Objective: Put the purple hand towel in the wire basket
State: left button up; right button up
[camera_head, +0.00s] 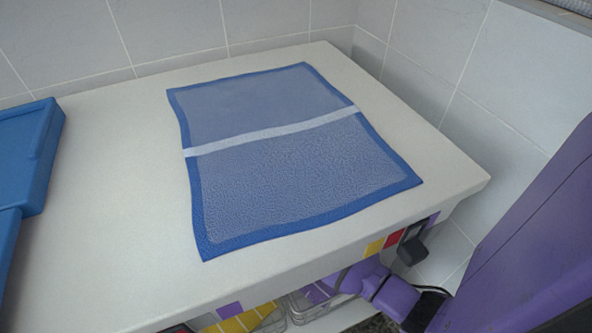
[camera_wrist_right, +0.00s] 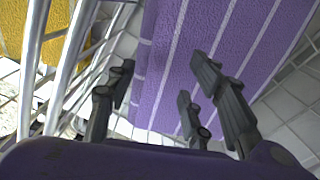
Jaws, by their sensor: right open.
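The purple hand towel (camera_wrist_right: 190,65) with pale stripes fills the middle and right of the right wrist view. My right gripper (camera_wrist_right: 165,72) is open, with its fingers spread in front of the towel; I cannot tell whether they touch it. Shiny wire basket bars (camera_wrist_right: 48,75) run along the left of that view, close beside the left finger. In the head view, wire basketwork (camera_head: 322,309) shows below the table's front edge, partly hidden, with some purple beside it. My right arm reaches under the table there. My left gripper is not in view.
A blue towel (camera_head: 270,165) with a white band lies flat on the pale table (camera_head: 110,200). A blue object (camera_head: 22,155) stands at the left. A yellow towel (camera_wrist_right: 98,15) shows behind the bars. Coloured squares mark the table front. Tiled walls close the back and right.

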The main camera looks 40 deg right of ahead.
notch_tip(320, 180, up, 8)
jog(key=p, duration=0.3)
jog(key=shift+f, duration=0.2)
dwell(0.9)
jog(key=shift+w, duration=0.1)
